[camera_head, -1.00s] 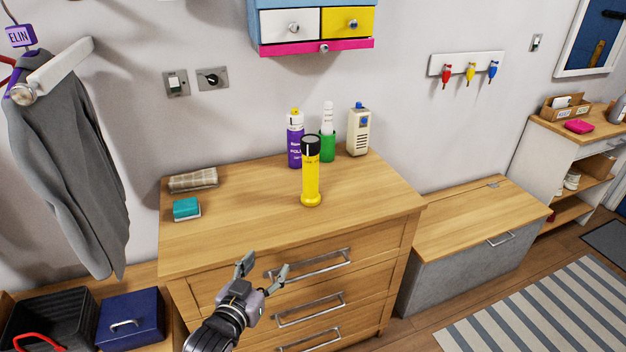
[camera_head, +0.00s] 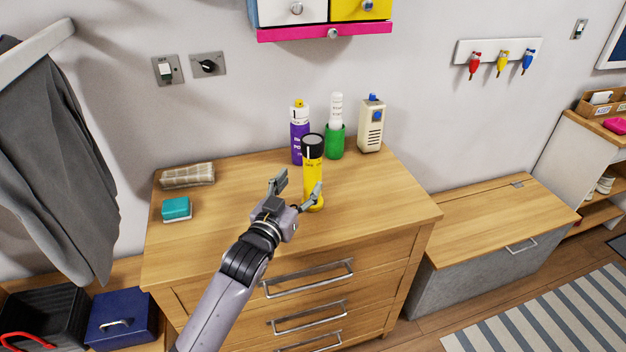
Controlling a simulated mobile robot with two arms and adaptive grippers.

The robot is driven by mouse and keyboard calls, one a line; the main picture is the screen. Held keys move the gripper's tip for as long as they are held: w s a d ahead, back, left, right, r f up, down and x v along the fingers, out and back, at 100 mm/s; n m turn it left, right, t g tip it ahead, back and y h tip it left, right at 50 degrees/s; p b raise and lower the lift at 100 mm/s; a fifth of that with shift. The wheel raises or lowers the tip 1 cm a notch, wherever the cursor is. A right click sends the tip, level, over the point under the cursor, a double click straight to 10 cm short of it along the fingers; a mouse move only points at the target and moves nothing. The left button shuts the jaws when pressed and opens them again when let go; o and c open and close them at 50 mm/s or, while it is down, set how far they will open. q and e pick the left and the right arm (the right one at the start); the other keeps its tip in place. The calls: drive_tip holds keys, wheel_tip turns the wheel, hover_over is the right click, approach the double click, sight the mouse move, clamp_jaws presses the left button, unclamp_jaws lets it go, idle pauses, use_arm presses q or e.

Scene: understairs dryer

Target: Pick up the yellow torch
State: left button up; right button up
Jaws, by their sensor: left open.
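The yellow torch (camera_head: 313,172) stands upright on top of the wooden chest of drawers (camera_head: 230,245), its black head up. My left gripper (camera_head: 298,187) is open, with its fingers pointing towards the torch. One finger is left of the torch and the other overlaps its lower part in the picture. I cannot tell whether the gripper touches the torch. The right gripper is not in view.
Behind the torch stand a purple spray can (camera_head: 299,140), a green and white bottle (camera_head: 335,140) and a cream box-shaped device (camera_head: 371,130). A folded cloth (camera_head: 188,176) and a teal sponge (camera_head: 176,209) lie at left. A wall cabinet (camera_head: 325,32) hangs above.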

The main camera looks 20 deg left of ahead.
sight(309, 171)
use_arm(q)
drive_tip(key=w, duration=0.2)
drive_tip(key=shift+w+d, duration=0.15)
drive_tip(key=shift+w, duration=0.35)
drive_tip(key=w, duration=0.1)
drive_tip(key=w+p, duration=0.1)
drive_tip(key=w, duration=0.2)
drive_tip(key=shift+w+d, duration=0.3)
drive_tip(key=shift+w, duration=0.1)
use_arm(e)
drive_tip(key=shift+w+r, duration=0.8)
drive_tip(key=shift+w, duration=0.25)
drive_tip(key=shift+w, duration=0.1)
use_arm(q)
drive_tip(key=shift+c, duration=0.5)
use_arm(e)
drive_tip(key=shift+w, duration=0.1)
use_arm(q)
drive_tip(key=shift+c, duration=1.3)
clamp_jaws()
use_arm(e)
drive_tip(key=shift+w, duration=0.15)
